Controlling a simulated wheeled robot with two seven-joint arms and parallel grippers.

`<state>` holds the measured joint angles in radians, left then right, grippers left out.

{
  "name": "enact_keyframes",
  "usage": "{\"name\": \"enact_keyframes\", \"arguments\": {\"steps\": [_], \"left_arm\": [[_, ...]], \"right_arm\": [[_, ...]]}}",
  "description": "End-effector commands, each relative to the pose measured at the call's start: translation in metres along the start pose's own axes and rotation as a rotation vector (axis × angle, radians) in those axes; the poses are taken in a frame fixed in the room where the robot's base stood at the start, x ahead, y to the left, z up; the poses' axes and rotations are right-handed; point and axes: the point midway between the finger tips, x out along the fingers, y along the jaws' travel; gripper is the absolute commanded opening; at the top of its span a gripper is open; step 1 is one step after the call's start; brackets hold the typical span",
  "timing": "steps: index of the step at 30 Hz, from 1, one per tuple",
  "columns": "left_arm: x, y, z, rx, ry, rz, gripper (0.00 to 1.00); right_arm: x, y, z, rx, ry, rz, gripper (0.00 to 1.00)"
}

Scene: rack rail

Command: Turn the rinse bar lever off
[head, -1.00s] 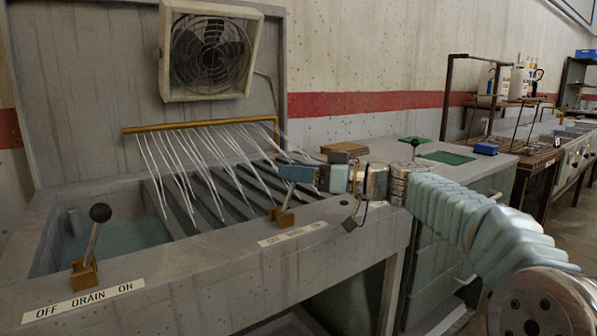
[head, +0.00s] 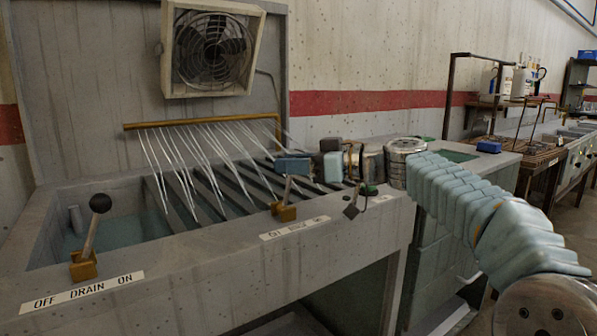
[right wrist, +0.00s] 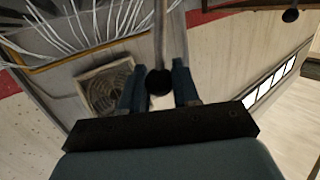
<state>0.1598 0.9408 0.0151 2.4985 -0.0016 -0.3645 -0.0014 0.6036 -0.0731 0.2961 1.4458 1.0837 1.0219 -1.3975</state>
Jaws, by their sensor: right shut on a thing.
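The rinse bar lever (head: 286,192) stands in a brass bracket on the sink's front ledge, above a white label (head: 295,228). Its rod stands nearly upright, with a slight lean to the right. My right gripper (head: 297,167) is shut on its knob, which its blue fingers hide in the head view. In the right wrist view the dark knob (right wrist: 158,82) sits between the two fingers. The brass rinse bar (head: 200,123) sprays several streams of water into the sink. My left gripper is not in view.
The drain lever (head: 93,225), with a black knob, leans right at the front left, above its OFF DRAIN ON label (head: 88,290). A fan (head: 212,48) hangs on the back panel. A blue block (head: 489,147) lies on the counter at right.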

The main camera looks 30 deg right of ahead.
Motion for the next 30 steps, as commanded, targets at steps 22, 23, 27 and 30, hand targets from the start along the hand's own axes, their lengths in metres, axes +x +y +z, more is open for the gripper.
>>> {"name": "enact_keyframes", "arguments": {"steps": [22, 23, 27, 30], "left_arm": [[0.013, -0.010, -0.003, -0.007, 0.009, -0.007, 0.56], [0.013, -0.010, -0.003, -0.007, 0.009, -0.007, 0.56], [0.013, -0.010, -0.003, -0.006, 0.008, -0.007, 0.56], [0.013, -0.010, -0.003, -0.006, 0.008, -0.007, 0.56]], "right_arm": [[0.030, -0.047, -0.002, -0.495, -0.320, 0.056, 0.00], [0.031, -0.048, -0.001, -0.506, -0.327, 0.056, 0.00], [0.034, -0.052, 0.001, -0.547, -0.355, 0.061, 0.00], [0.035, -0.053, 0.002, -0.566, -0.368, 0.064, 0.00]]}}
